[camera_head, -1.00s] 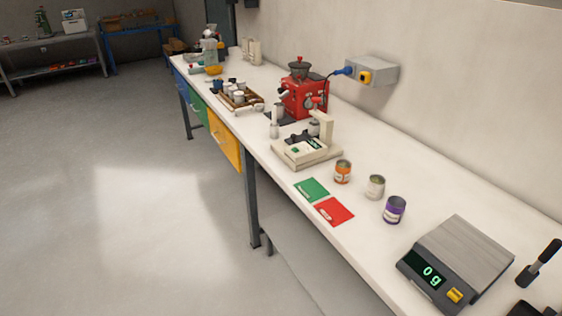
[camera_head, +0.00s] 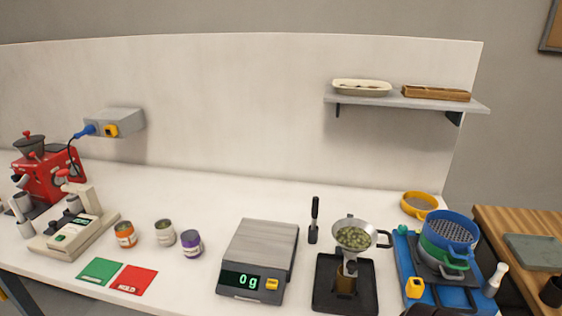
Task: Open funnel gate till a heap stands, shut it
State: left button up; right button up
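The funnel (camera_head: 353,236) stands on the bench at right of centre, a grey metal cone with green pellets or beans inside and a dark handle on its right side. Its narrow outlet points down over a black tray (camera_head: 328,268). A brownish vessel or stand part (camera_head: 345,281) shows below the outlet; I cannot tell which. The gate at the outlet is too small to tell open from shut. No heap shows clearly on the tray.
A scale (camera_head: 264,250) reading 0 g stands left of the tray. A black-handled tool (camera_head: 314,220) stands behind. Stacked blue and green sieves (camera_head: 450,232) stand right. Tins, including a purple one (camera_head: 192,244), and green and red cards (camera_head: 133,280) lie left. A shelf (camera_head: 400,100) hangs above.

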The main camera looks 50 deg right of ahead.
aim_at(350, 266)
jog(key=z, duration=2)
jog(key=k+l, duration=0.05)
jog(key=l, duration=0.05)
